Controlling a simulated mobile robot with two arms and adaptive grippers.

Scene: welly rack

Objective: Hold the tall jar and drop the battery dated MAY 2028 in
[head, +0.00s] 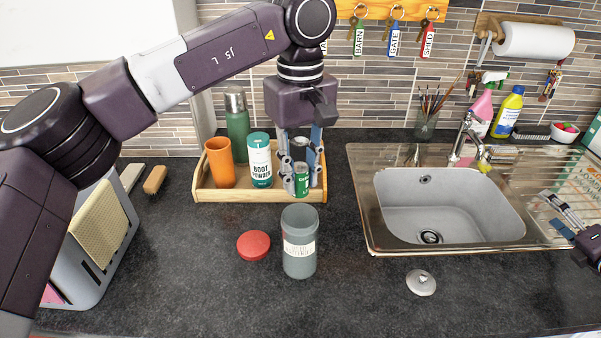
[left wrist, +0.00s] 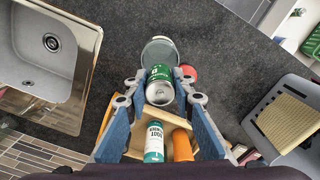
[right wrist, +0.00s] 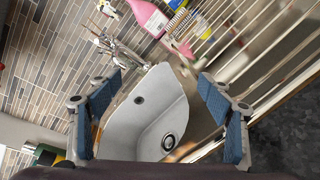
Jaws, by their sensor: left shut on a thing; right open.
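The tall jar (head: 299,262) is grey, see-through and open-topped, with a pale label I cannot read clearly. It stands upright on the counter in front of the tray and also shows in the left wrist view (left wrist: 160,52). My left gripper (head: 302,178) points down at the tray's right end, shut on a green and silver cylinder (head: 302,186), apparently a battery. The left wrist view shows its silver end (left wrist: 159,92) between the fingers. No date is legible. My right gripper (right wrist: 150,105) is open and empty, beside the sink at the far right of the head view (head: 570,220).
A wooden tray (head: 240,196) holds an orange cup (head: 219,165), a boot powder tin (head: 260,162) and a green flask (head: 237,125). A red lid (head: 254,245) lies left of the jar. A silver knobbed disc (head: 421,282) lies right of it, before the sink (head: 450,205).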

